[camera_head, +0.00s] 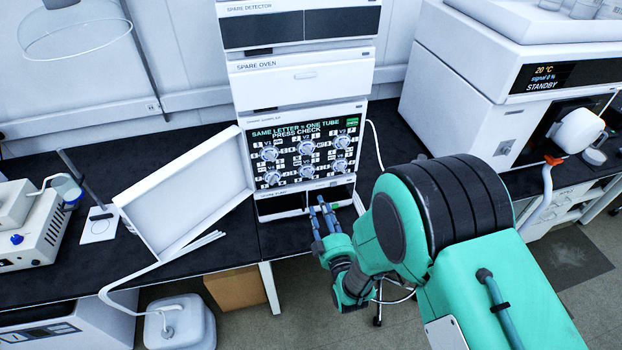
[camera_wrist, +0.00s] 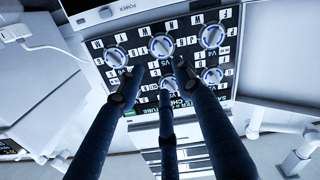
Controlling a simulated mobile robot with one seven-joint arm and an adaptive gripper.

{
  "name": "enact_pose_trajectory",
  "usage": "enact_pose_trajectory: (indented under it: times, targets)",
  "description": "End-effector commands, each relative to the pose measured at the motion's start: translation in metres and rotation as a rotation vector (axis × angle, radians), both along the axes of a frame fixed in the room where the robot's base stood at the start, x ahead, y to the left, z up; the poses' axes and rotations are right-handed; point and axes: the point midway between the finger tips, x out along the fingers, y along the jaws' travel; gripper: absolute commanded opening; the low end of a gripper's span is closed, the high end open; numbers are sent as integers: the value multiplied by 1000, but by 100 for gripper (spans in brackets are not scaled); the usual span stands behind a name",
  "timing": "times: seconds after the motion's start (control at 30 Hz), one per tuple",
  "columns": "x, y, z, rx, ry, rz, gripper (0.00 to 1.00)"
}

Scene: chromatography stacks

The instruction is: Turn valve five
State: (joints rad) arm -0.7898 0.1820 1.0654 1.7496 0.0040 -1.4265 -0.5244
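Valve five is the round white knob with a blue ring in the middle of the lower row of the valve panel in the camera_head view (camera_head: 306,171). The camera_wrist view shows the panel upside down, with valve five (camera_wrist: 162,45) at top centre above its V5 label. My gripper (camera_head: 323,212) is in front of the stack, low, below the knobs in the camera_head view. In the camera_wrist view its fingers (camera_wrist: 160,78) are spread, with nothing visible between them and apart from valve five. One finger hides part of the panel's left side there.
Valve four (camera_wrist: 212,36) and valve six (camera_wrist: 115,57) flank valve five; valve two (camera_wrist: 168,83) shows near the fingertips. An instrument reading STANDBY (camera_head: 500,95) stands right. Black bench (camera_head: 240,238) runs along the front.

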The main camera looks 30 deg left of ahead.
Motion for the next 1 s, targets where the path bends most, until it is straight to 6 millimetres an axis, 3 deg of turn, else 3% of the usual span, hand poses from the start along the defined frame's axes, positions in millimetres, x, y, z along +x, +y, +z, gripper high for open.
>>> enact_pose_trajectory:
  times: [0.37, 1.0]
  targets:
    - [15, 14, 1, 1, -1, 0, 35]
    - [82, 82, 0, 0, 0, 0, 35]
